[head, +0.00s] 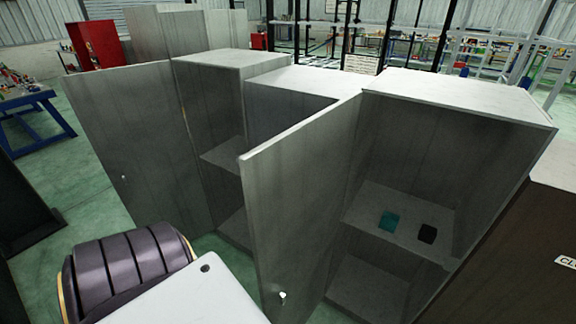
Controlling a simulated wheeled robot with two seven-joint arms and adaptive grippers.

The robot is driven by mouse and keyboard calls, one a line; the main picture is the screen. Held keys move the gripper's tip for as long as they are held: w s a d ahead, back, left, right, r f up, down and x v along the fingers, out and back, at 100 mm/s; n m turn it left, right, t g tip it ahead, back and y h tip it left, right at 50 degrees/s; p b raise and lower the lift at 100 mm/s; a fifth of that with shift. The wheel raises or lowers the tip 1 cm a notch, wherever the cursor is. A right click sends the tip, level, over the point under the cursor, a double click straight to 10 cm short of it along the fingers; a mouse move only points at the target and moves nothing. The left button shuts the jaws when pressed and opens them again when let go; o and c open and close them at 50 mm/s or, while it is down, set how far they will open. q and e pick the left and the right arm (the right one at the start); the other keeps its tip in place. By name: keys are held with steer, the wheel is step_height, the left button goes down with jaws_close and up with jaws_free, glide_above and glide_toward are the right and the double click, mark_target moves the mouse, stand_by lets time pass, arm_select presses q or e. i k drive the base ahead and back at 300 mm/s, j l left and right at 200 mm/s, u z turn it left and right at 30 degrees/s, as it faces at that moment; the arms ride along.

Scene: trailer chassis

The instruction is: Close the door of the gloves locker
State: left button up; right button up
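A grey metal locker (455,95) stands at the right with its door (300,185) swung wide open toward me. A small pale knob (282,295) is low on that door. On its inner shelf (375,208) lie a teal item (389,221) and a black item (427,234); they may be gloves, but they are too small to tell. A second grey locker (225,60) at the left also has its door (135,140) wide open, and its visible shelf is bare. No label saying gloves can be read. Neither of my grippers shows.
Another grey cabinet (300,85) stands between the two open lockers. A dark cabinet (520,260) with a partly cut-off label is at the right edge. A blue workbench (35,115) stands at the far left. Green floor (95,95) shows left of the left door.

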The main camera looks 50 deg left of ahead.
mark_target(294, 182)
steer(key=k+j, duration=0.1)
steer(key=j, duration=0.3)
steer(key=k+j, duration=0.1)
steer(key=j, duration=0.3)
steer(key=k+j, duration=0.1)
steer(key=j, duration=0.3)
steer(key=k+j, duration=0.1)
steer(key=j, duration=0.3)
steer(key=k+j, duration=0.1)
steer(key=j, duration=0.3)
